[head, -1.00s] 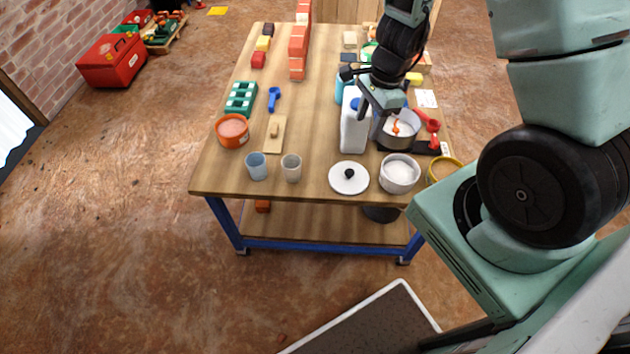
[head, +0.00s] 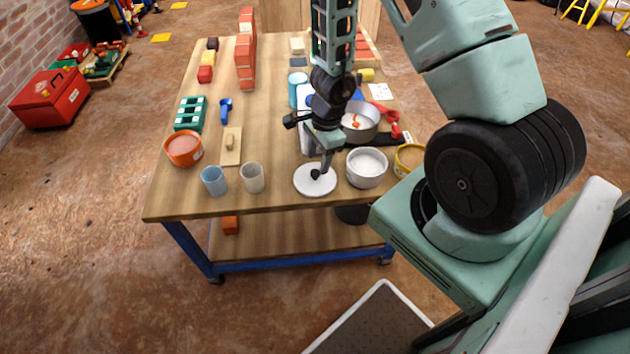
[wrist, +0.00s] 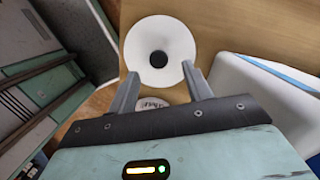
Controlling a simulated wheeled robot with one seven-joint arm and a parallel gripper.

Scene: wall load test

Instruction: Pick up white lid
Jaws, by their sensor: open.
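The white lid (head: 306,187) is a round disc with a black knob, lying on the near part of the table. My gripper (head: 322,168) is over it in the head view, with the fingers pointing down and overlapping the knob. In the wrist view, the lid (wrist: 140,45) lies beyond the fingertips, its black knob (wrist: 158,59) roughly centred between them. My gripper (wrist: 160,75) is open with nothing between the fingers. The exact height above the knob cannot be told.
A white bowl (head: 367,180) stands close to the lid's right. A clear cup (head: 252,186) and a blue cup (head: 214,188) stand to its left. A white bottle (head: 304,145) stands behind, partly hidden by my arm. The table (head: 180,206) is clear in front of the cups.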

